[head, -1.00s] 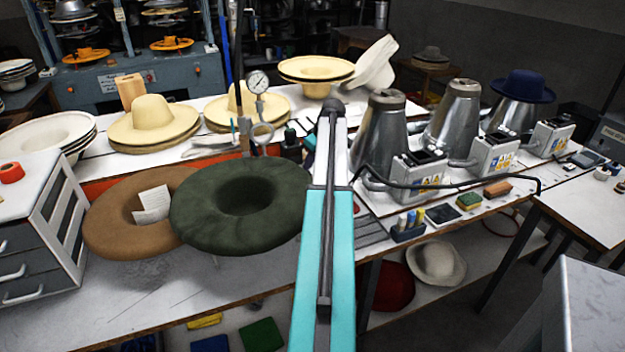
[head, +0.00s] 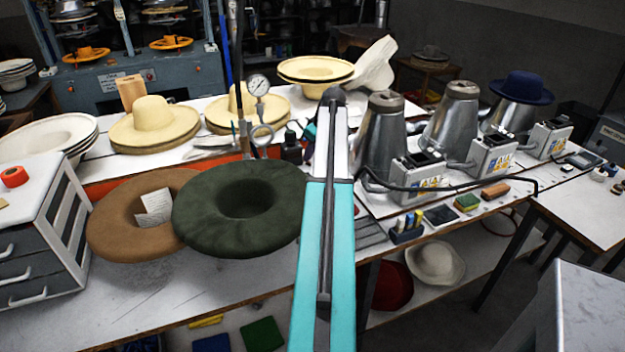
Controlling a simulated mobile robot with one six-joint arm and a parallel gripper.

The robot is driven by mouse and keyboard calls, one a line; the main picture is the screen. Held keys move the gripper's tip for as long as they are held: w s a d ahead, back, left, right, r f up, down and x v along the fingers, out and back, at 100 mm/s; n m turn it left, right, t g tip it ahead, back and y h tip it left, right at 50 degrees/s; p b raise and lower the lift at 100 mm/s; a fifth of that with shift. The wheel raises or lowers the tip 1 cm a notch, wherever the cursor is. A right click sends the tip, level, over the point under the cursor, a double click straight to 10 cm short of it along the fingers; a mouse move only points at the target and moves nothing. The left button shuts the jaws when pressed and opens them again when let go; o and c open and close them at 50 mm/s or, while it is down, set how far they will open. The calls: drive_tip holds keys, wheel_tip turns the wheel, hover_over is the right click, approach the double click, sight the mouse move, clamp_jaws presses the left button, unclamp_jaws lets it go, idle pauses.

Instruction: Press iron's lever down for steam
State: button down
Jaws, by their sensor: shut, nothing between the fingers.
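My teal and white arm (head: 325,230) rises through the middle of the head view to a dark joint at its top. My gripper cannot be made out; the arm blocks the view behind it. A small dark object (head: 291,149) stands on the bench just left of the arm. It may be the iron, but it is too small and too partly hidden to be sure. I cannot make out a lever on it. A round pressure gauge (head: 258,85) stands on a thin post to its left.
A green felt hat (head: 240,208) and a brown one (head: 130,225) lie at the bench front, left of my arm. Metal cones (head: 450,120) with control boxes (head: 420,175) stand to the right. A drawer unit (head: 50,230) is at far left.

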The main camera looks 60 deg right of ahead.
drive_tip(key=shift+r+p, duration=0.45)
drive_tip(key=shift+r, duration=0.7)
